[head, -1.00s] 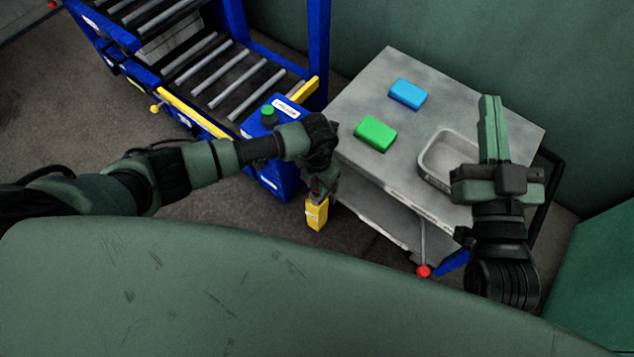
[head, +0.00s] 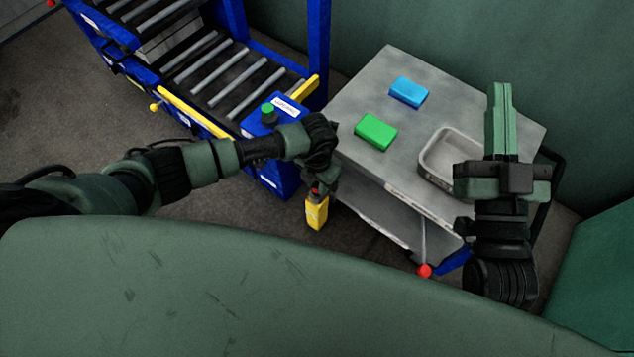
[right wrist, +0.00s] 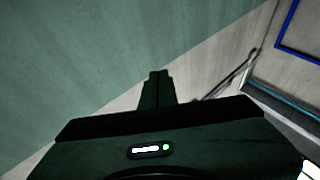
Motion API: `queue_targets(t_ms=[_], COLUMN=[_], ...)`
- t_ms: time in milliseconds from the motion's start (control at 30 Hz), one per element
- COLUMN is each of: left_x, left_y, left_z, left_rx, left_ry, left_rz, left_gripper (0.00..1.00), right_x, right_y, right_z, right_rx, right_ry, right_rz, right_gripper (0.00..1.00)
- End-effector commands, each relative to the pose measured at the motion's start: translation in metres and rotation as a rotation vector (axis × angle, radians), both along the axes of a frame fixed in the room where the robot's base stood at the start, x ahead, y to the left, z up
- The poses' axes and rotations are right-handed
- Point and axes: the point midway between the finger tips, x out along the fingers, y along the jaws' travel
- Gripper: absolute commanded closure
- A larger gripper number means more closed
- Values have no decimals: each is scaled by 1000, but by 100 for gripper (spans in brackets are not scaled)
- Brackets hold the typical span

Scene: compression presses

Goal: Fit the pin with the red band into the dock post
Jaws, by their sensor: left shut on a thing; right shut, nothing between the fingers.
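My left gripper (head: 317,194) points down in the gap between the blue roller stand and the grey cart. It is shut on a yellow block-like piece (head: 317,213), with a small spot of red just above the yellow. I cannot tell whether this piece is the pin with the red band. A blue post (head: 279,178) with a green knob and a white label stands behind the left arm; I cannot tell whether it is the dock post. My right gripper (head: 499,88) is shut and empty above the cart's right side. It also shows in the right wrist view (right wrist: 156,76).
The grey cart (head: 375,80) carries a blue block (head: 408,92), a green block (head: 376,132) and a grey tray (head: 437,185). A red knob (head: 425,270) shows at the cart's near lower corner. The roller stand (head: 225,85) is at the left. Bare floor lies around the yellow piece.

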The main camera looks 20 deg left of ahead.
Motion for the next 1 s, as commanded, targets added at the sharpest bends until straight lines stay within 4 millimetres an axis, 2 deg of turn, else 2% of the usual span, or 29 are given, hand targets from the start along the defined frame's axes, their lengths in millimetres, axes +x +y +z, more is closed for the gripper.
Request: queue_targets(t_ms=[1000], left_x=[0], left_y=[0], left_z=[-8], left_rx=[0], left_ry=[-1], left_rz=[0], left_gripper=[100], right_x=[-11], right_y=[0], right_z=[22], right_rx=[37], right_ry=[-130], right_rz=[7], right_gripper=[100])
